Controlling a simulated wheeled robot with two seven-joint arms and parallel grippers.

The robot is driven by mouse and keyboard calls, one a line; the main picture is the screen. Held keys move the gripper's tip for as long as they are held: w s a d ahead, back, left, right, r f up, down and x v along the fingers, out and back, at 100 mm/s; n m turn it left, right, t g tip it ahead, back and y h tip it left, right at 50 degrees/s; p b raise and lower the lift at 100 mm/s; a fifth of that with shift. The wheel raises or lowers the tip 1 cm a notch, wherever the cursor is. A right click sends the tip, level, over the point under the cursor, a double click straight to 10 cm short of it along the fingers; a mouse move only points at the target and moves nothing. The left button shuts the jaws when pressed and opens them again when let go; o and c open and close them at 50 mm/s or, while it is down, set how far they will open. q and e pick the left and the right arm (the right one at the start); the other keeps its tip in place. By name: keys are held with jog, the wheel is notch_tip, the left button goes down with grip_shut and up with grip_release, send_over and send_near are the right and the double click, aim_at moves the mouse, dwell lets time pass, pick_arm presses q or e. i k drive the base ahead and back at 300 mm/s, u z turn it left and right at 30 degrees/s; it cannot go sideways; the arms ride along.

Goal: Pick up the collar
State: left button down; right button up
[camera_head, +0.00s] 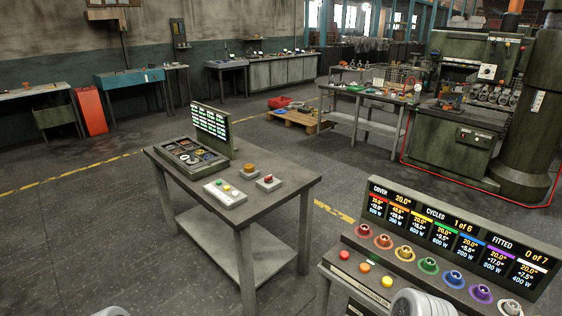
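I cannot tell for sure which thing is the collar. Several coloured ring-shaped parts stand in a row on the console (345,240) at the lower right, among them a red one (363,230), a yellow one (404,253), a green one (428,265) and a purple one (480,293). A tray (178,139) on the middle table holds several small round parts, too small to make out. Only grey rounded pieces of my arms show at the bottom edge. Neither gripper's fingers are in view.
The middle table (290,182) also carries a screen (211,127), a button box (225,194) and two small boxes with an orange and a red top. Open floor lies left of the table.

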aim_at(385, 242)
jog(key=z, duration=1.4)
jog(key=k, duration=0.8)
jog(key=u, duration=1.4)
